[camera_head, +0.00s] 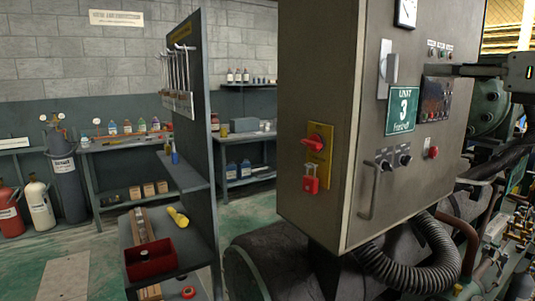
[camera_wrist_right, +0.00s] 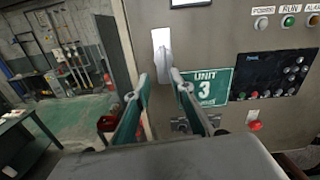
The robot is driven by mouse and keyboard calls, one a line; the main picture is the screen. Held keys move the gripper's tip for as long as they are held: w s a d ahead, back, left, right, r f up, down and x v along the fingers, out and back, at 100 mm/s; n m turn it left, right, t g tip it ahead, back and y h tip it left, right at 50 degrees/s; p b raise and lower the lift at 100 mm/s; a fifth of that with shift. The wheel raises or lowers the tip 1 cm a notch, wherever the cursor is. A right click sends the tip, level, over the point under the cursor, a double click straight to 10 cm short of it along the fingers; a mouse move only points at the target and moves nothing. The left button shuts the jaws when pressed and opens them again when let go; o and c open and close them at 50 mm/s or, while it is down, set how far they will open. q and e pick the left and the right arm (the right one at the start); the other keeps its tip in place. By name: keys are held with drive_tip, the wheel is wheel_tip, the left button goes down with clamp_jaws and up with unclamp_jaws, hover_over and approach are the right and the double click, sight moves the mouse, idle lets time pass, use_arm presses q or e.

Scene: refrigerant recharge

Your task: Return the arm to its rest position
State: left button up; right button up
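My right gripper (camera_head: 432,70) comes in from the right edge of the head view, in front of the grey control cabinet (camera_head: 345,100). In the right wrist view its two fingers (camera_wrist_right: 160,78) are apart, with nothing held between them. The pale switch handle (camera_wrist_right: 162,48) on the cabinet shows beyond the fingertips; in the head view the handle (camera_head: 389,68) stands upright, left of the gripper and apart from it. My left gripper is not in view.
A green "UNIT 3" sign (camera_head: 403,111) and a red button (camera_head: 433,152) are on the cabinet face. A red padlock (camera_head: 310,179) hangs on its side. Pipes and machinery (camera_head: 490,110) stand at right. A tool rack (camera_head: 203,150) stands left, with open floor beyond.

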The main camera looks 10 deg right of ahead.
drive_tip(key=a+f+m+y, duration=0.2)
drive_tip(key=a+f+y, duration=0.85)
drive_tip(key=a, duration=0.45)
drive_tip(key=d+f+m+t+h, duration=0.1)
drive_tip(key=d+f+m+h, duration=0.3)
drive_tip(key=f+m+h, duration=0.55)
drive_tip(key=s+d+f+m+h, duration=0.1)
drive_tip(key=d+f+m+h, duration=0.4)
drive_tip(key=f+m, duration=0.6)
drive_tip(key=d+f+m+t+h, duration=0.1)
drive_tip(key=d+f+m+h, duration=0.2)
drive_tip(key=f+m+h, duration=0.75)
drive_tip(key=s+a+f+m+g+y, duration=0.15)
drive_tip(key=s+f+g, duration=0.45)
drive_tip(key=s+f, duration=0.6)
drive_tip(key=s+a+f+g+y, duration=0.15)
drive_tip(key=s+f+g, duration=0.6)
drive_tip(key=f, duration=0.75)
drive_tip(key=a+f+m+t+y, duration=0.3)
drive_tip(key=a+f+t+y, duration=0.2)
drive_tip(key=a+f, duration=0.8)
drive_tip(key=a+y, duration=0.1)
drive_tip(key=a, duration=0.2)
drive_tip(key=shift+w+f+t+y, duration=0.15)
drive_tip(key=shift+w+t+y, duration=0.05)
drive_tip(key=shift+t+y, duration=0.15)
